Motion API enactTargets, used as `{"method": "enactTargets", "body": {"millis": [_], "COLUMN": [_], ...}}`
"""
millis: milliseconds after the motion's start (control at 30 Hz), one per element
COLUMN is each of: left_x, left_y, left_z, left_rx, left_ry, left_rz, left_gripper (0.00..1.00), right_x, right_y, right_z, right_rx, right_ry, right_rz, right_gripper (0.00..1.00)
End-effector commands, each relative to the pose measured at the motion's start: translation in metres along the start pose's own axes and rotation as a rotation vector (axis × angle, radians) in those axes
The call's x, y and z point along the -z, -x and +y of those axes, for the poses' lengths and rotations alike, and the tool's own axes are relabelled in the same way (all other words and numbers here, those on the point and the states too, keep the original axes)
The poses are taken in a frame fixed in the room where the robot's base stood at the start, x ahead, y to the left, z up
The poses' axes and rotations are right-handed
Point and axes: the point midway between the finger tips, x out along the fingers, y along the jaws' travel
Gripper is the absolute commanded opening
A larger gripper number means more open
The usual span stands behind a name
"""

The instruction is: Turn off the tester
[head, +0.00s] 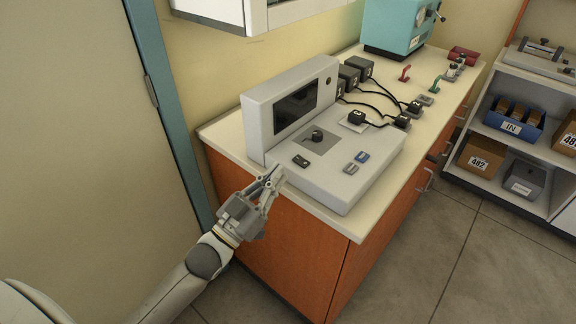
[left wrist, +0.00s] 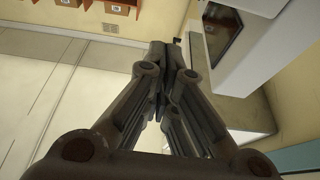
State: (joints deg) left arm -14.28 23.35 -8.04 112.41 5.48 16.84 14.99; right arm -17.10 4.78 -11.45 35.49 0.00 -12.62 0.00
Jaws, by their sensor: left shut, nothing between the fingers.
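The tester (head: 346,186) is a light grey console on the counter, with an upright back panel and a dark screen (head: 296,104). My left gripper (head: 274,176) is shut and empty at the tester's left front edge, close to the dark switch. Whether it touches the console is unclear. In the left wrist view its fingers (left wrist: 163,50) meet, with part of the tester (left wrist: 275,50) at the right. My right gripper is out of view.
Black plugs and cables (head: 375,107) lie behind the tester's right side. A teal machine (head: 397,26) stands farther back on the counter (head: 334,222). A shelf with boxes (head: 481,158) is at the right. A wall cabinet (head: 262,14) hangs above. The floor in front is clear.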

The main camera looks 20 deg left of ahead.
Motion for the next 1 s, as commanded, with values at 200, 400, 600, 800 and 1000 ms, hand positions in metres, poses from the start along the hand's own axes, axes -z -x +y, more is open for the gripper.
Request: {"method": "enactTargets", "body": {"millis": [200,400,600,800,1000], "left_x": [0.0,0.001,0.001,-0.003,-0.076], "left_y": [0.017,0.018,0.018,0.018,0.038], "left_z": [-0.001,-0.001,-0.001,-0.002,-0.019], "left_rx": [0.0,0.0,0.0,0.004,0.069], "left_ry": [0.0,0.0,0.0,0.0,-0.005], "left_rz": [0.0,0.002,0.002,-0.006,-0.171], "left_gripper": [0.0,0.0,0.0,0.0,0.0], "right_x": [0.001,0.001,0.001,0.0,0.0], "right_y": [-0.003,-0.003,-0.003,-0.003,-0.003], "right_z": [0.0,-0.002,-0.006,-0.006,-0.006], "right_rx": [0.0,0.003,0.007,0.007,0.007], "right_ry": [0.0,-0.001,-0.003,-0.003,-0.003], "right_rz": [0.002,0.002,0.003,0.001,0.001], "right_gripper": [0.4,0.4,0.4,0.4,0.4]}}
